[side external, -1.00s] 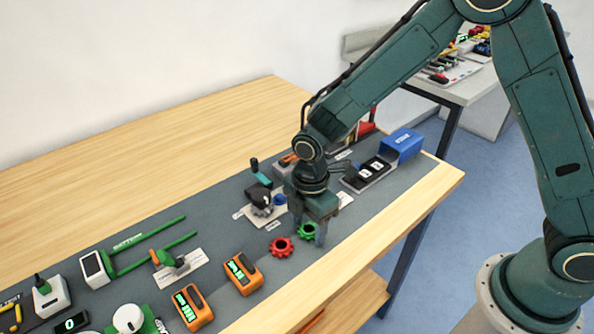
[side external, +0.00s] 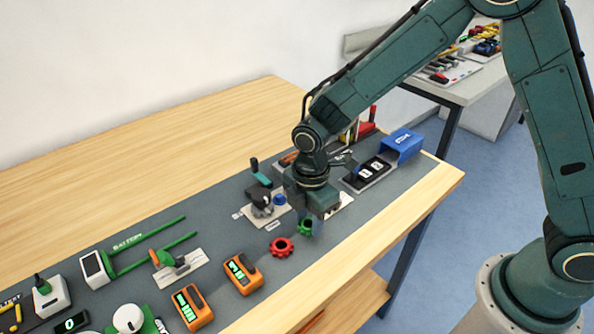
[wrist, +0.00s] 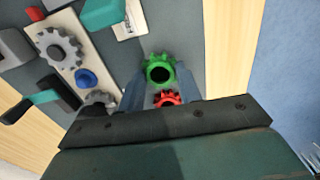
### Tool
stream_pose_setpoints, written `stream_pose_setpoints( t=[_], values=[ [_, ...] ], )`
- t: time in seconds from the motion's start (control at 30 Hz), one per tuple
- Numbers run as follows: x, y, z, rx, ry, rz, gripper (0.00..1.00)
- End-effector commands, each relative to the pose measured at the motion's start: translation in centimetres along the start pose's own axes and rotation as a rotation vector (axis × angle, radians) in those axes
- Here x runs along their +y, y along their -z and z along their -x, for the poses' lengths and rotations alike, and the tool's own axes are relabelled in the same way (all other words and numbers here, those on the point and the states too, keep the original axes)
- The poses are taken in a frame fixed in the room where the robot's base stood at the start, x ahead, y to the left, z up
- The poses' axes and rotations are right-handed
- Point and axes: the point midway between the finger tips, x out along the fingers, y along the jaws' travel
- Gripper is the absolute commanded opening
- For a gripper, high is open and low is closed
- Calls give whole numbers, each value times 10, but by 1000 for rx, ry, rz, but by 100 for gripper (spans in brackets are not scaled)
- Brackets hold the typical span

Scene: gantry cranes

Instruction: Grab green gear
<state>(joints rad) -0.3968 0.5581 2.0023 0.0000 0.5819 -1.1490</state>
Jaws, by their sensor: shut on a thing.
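The green gear (side external: 305,228) is partly hidden by my gripper (side external: 311,226) in the side view. In the wrist view the green gear (wrist: 157,62) shows between the two fingers of my gripper (wrist: 160,82), with its dark centre hole in sight. My gripper is shut on it, pointing down. I cannot tell whether the gear touches the mat. The red gear (side external: 281,247) lies on the mat just left of the green one, and shows partly behind the gripper body in the wrist view (wrist: 168,97).
A board with grey gears (side external: 262,216) and a blue knob (side external: 279,200) stands behind my gripper. A blue box (side external: 403,144) with a black switch block (side external: 374,168) is to the right. Orange meters (side external: 243,274) stand at the front left. The wooden front strip is clear.

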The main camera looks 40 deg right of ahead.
Motion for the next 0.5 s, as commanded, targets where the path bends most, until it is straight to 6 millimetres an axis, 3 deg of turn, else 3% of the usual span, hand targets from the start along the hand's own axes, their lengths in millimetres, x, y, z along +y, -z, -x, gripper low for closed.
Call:
stream_pose_setpoints(
  t=[0.5],
  values=[
    [0,0,38,1,-3,0,14]
  ],
)
